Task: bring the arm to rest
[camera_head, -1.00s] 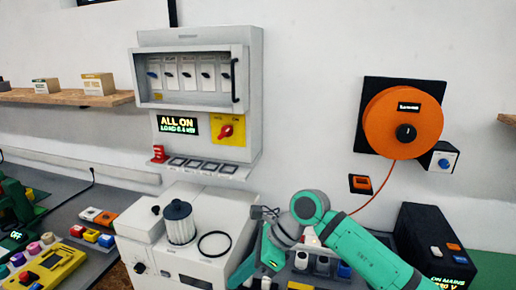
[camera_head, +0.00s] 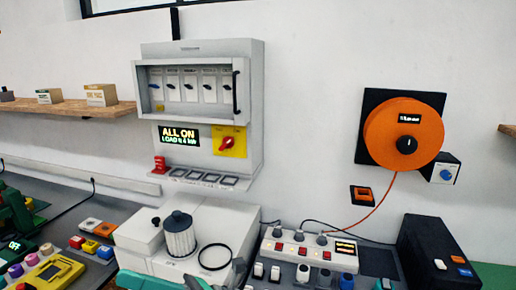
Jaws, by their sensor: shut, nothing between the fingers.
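My gripper cannot be made out in the head view. Only small teal and dark pieces show at the bottom edge, in front of the white printer-like machine (camera_head: 225,222). They look like parts of my arm, but too little shows to be sure. The rest of the arm is hidden below the frame.
A grey breaker cabinet (camera_head: 200,48) with a red rotary switch (camera_head: 227,144) hangs on the wall. An orange reel (camera_head: 405,128) is at the right. A white switch box (camera_head: 310,250) and a black box (camera_head: 435,255) stand on the bench.

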